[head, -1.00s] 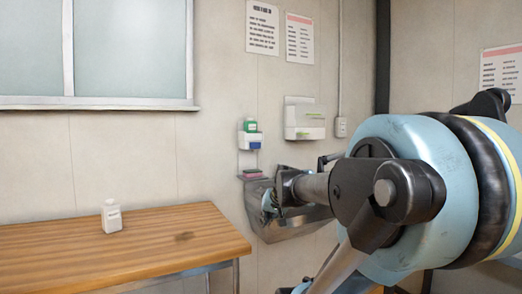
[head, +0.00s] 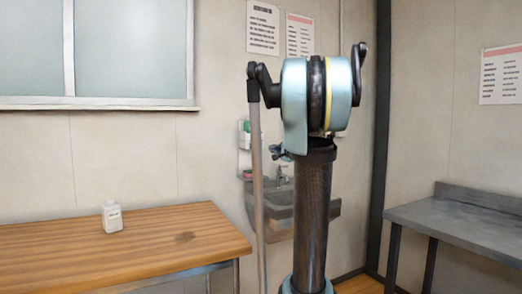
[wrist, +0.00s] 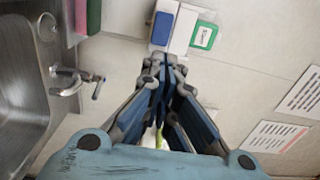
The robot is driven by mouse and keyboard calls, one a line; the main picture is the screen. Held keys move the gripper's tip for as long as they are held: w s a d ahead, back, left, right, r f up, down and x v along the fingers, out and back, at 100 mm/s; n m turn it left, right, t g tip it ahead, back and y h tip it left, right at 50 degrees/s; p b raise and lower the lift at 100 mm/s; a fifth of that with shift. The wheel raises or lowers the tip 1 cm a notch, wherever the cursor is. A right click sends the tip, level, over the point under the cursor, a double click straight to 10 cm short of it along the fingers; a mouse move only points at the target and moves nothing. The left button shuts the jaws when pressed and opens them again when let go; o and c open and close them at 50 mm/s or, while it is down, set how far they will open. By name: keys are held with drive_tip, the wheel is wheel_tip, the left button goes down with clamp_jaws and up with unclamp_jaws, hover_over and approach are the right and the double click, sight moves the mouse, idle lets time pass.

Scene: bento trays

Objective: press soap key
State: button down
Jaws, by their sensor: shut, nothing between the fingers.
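The soap dispenser (wrist: 184,30) is on the wall, with a blue key (wrist: 162,28) on one side and a green part with a white label (wrist: 204,37) on the other. In the head view a sliver of the dispenser (head: 242,138) shows beside my arm, which hides the rest. My gripper (wrist: 163,68) is shut and empty in the wrist view. Its fingertips point toward the dispenser and appear just short of the blue key. I cannot tell whether they touch anything.
A steel sink (wrist: 22,95) with a tap (wrist: 78,80) lies left in the wrist view, with a green and pink sponge (wrist: 87,15) above. Posters (wrist: 300,95) hang right. A wooden table (head: 120,245) with a white bottle (head: 112,217) and a grey table (head: 460,225) stand either side.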

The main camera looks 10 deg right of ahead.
sight(259, 145)
drive_tip(key=shift+w, duration=0.1)
drive_tip(key=x, duration=1.3)
drive_tip(key=shift+w+a, duration=0.2)
drive_tip(key=shift+w, duration=0.15)
